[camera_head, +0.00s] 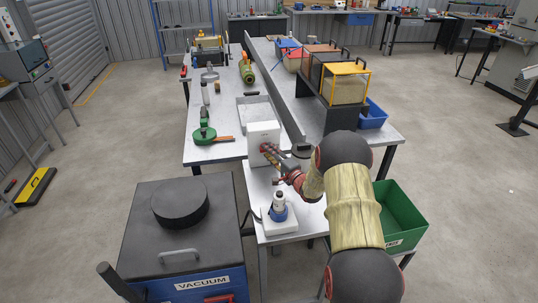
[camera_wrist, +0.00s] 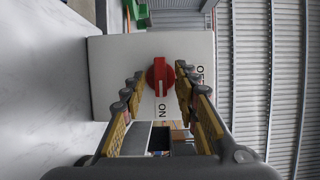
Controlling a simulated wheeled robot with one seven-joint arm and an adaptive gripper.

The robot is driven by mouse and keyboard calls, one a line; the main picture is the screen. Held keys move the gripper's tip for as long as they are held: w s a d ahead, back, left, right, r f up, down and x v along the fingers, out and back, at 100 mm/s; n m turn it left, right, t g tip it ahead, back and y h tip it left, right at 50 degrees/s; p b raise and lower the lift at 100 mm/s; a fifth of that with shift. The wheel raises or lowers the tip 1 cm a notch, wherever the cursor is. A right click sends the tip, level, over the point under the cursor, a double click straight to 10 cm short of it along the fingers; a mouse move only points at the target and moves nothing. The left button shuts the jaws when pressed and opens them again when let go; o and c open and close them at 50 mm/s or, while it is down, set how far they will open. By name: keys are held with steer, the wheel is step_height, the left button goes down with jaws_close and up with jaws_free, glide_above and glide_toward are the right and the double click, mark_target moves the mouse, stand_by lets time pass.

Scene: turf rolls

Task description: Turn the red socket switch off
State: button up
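The red socket switch (camera_wrist: 161,86) is a round red knob with a raised grip on the face of a white box (camera_wrist: 110,60). In the wrist view, the white line on its grip points down toward the letters "ON"; another label to the right is partly hidden by a finger. My gripper (camera_wrist: 160,73) is open, its fingers apart on either side of the knob. I cannot tell whether either finger touches it. In the head view the white box (camera_head: 262,133) stands on the bench, and my gripper (camera_head: 271,156) is at its front face, hiding most of the knob.
A small white device with a bottle-like top (camera_head: 278,208) stands on the near bench below my arm. A vacuum unit (camera_head: 190,240) is at left and a green bin (camera_head: 398,215) at right. A grey tray (camera_head: 245,113) and green tool (camera_head: 204,135) lie behind the box.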

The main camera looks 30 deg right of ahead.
steer(key=shift+w, duration=0.1)
steer(key=shift+c, duration=1)
jaws_close()
